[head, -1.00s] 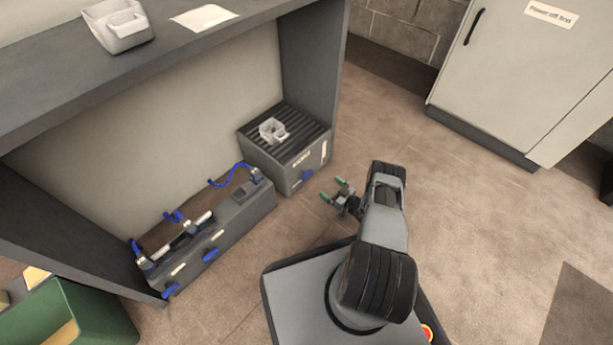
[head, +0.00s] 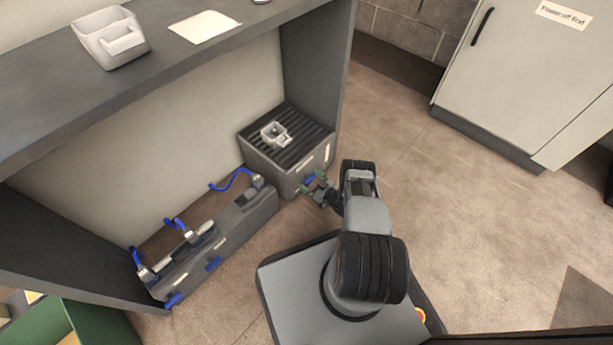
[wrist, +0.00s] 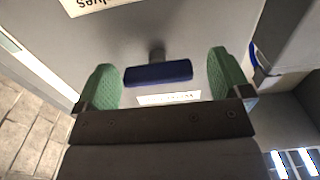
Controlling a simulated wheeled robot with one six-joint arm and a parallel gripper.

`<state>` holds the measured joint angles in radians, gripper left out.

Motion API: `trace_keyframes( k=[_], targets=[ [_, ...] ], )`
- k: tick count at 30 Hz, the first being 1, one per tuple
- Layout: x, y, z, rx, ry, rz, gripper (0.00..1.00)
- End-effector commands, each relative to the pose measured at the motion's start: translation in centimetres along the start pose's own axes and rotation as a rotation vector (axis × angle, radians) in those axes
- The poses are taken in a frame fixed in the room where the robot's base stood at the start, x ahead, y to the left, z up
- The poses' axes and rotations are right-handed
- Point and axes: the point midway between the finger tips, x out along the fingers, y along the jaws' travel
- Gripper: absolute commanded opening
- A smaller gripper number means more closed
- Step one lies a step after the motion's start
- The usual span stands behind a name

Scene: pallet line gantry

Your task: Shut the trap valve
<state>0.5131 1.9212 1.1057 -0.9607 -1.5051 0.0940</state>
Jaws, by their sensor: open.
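A blue valve lever (head: 309,180) sits on the front of the grey box with a ribbed top (head: 262,155). In the wrist view the lever (wrist: 158,73) lies crosswise between my fingers, on a short grey stem. A small white label (wrist: 168,98) beside it is too small to read, so I cannot confirm which valve it is. My gripper (head: 314,188) is open at the box front, its green pads (wrist: 164,72) one on each side of the lever. A gap shows on both sides of it, and nothing is gripped.
A long grey unit (head: 235,230) with blue levers and blue hoses stands left of the box. A dark shelf (head: 165,75) overhangs behind. A green bin (head: 95,325) is at lower left. A pale cabinet (head: 520,90) stands at upper right. The floor to the right is free.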

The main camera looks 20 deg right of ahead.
Motion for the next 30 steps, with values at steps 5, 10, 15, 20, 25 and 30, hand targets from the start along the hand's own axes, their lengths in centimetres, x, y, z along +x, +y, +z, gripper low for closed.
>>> trace_keyframes(
  k=[5, 10, 15, 20, 25, 30],
  targets=[
    [0.05, 0.3, 0.01, 0.001, -0.001, 0.012, 0.96],
    [-0.09, 0.56, 0.02, 0.001, -0.001, 0.019, 0.96],
    [-0.16, 0.66, 0.01, 0.0, -0.001, 0.021, 0.93],
    [-0.13, 0.62, 0.01, 0.0, 0.0, 0.02, 0.78],
    [-0.08, 0.56, 0.0, 0.0, 0.0, 0.018, 0.61],
    [-0.03, 0.51, 0.0, 0.0, 0.0, 0.017, 0.47]
  ],
)
